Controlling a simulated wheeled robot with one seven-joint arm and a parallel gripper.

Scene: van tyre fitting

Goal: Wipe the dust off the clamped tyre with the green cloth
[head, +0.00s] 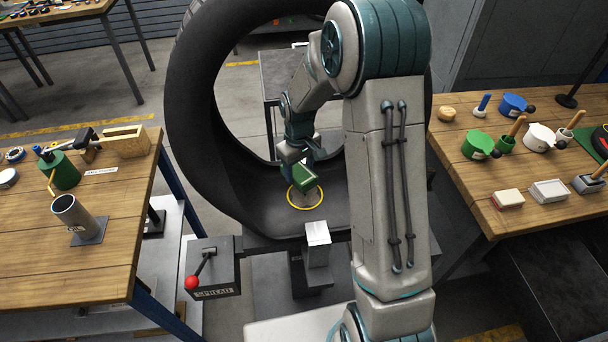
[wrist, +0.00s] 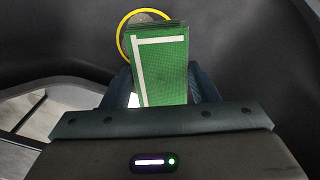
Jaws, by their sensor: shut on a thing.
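The black tyre (head: 200,120) stands upright in its stand, its open middle facing me. A yellow ring (head: 305,206) is marked on its inner surface at the bottom, and the ring also shows in the wrist view (wrist: 122,42). A greyish patch, which looks like dust, shows inside the ring in the wrist view. My gripper (head: 299,160) is inside the tyre, shut on the folded green cloth (head: 306,178). In the wrist view the cloth (wrist: 165,72) sits between the fingers and covers much of the ring. I cannot tell whether it touches the tyre.
A control box with a red-knobbed lever (head: 192,282), labelled SPREAD, stands front left of the tyre. The left bench (head: 110,235) holds a green can, a metal cup and a wooden box. The right bench (head: 475,190) holds several coloured pots and blocks.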

